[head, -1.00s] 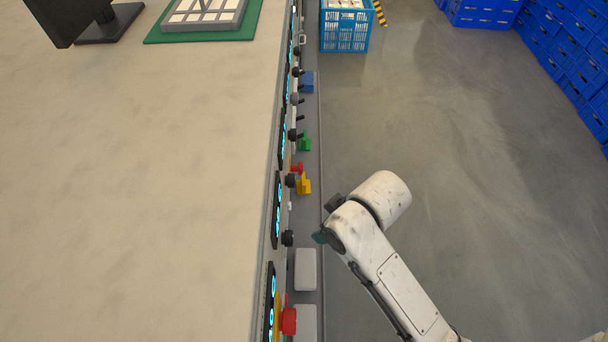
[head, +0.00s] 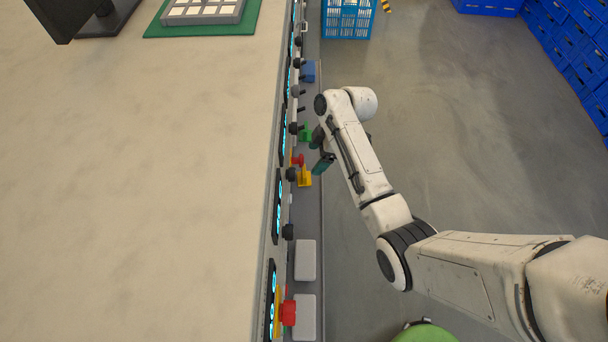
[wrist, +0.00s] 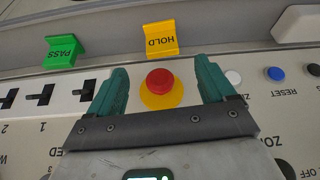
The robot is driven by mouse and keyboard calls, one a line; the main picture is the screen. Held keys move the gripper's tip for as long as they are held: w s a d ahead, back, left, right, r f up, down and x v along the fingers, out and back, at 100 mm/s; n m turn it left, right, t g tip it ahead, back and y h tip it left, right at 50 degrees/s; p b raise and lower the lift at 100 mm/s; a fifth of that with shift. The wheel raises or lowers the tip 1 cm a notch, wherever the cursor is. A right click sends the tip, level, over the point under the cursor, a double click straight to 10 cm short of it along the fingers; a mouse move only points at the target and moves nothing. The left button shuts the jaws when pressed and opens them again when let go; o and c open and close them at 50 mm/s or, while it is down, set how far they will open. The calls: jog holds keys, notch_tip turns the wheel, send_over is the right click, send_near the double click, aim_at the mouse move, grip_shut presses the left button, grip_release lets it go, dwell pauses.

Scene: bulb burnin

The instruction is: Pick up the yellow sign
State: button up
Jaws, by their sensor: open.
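The yellow sign (wrist: 161,40), marked HOLD, stands on a ledge in the wrist view, just beyond the fingertips. In the head view the yellow sign (head: 304,178) sits on the narrow shelf along the bench's right side. My gripper (wrist: 158,82) is open, with its two teal fingers apart and nothing held. In the wrist view a red button on a yellow disc lies on the panel between the fingers. In the head view my gripper (head: 320,150) is close above and right of the yellow sign.
A green PASS sign (wrist: 63,51) stands left of the yellow one. A blue sign (head: 309,71) is farther along the shelf. A red button (wrist: 159,80), black knobs and switches stick out from the panel. Blue crates (head: 347,18) stand on the floor behind.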

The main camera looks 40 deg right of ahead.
aim_at(304, 175)
jog(key=shift+p+x, duration=0.3)
jog(key=shift+x, duration=3.6)
jog(key=shift+a, duration=0.15)
jog(key=c, duration=1.1)
jog(key=shift+s+r, duration=0.1)
